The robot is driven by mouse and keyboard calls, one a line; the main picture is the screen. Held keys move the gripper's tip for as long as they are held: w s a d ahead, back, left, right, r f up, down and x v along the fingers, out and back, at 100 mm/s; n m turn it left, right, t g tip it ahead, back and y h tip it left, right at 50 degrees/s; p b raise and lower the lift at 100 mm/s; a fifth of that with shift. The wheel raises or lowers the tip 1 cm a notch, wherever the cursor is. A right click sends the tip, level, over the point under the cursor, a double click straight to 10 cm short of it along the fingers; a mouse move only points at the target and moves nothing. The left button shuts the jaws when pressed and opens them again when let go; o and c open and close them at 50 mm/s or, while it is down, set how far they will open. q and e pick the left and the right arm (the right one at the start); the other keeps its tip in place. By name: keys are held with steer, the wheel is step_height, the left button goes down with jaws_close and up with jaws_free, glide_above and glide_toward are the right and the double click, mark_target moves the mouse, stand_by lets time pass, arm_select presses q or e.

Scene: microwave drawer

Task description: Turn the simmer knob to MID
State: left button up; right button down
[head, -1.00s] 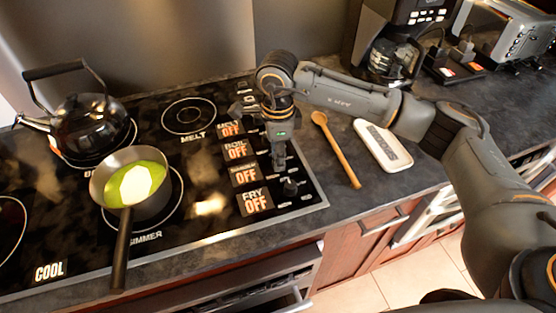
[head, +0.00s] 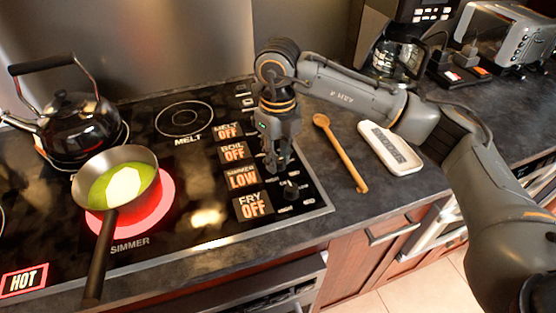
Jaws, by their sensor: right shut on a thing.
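My right gripper (head: 275,165) points down at the column of knobs on the right side of the black cooktop and is shut on the simmer knob, which its fingers mostly hide. The simmer display (head: 242,178) beside it reads LOW. The simmer burner (head: 160,203) glows red under a pan (head: 117,153) that holds a green liquid with a pale patch. My left gripper is not in view.
The fry knob (head: 290,190) stands just in front of my right gripper. The melt, boil and fry displays read OFF. A black kettle (head: 75,127) stands at the back left. A HOT sign (head: 24,280) is lit at the front left. A wooden spoon (head: 340,150) and white dish (head: 390,148) lie to the right.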

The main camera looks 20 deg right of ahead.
mark_target(278, 159)
steer(key=m+b, duration=0.1)
steer(key=m, duration=0.4)
steer(key=shift+m+b, duration=0.3)
steer(key=shift+b, duration=0.1)
steer(key=m+b, duration=0.1)
steer(key=m, duration=0.5)
stand_by(0.3)
steer(key=c, duration=1.1)
jaws_free()
steer(key=shift+o, duration=0.2)
steer(key=shift+r, duration=0.1)
step_height(278, 159, up, 12)
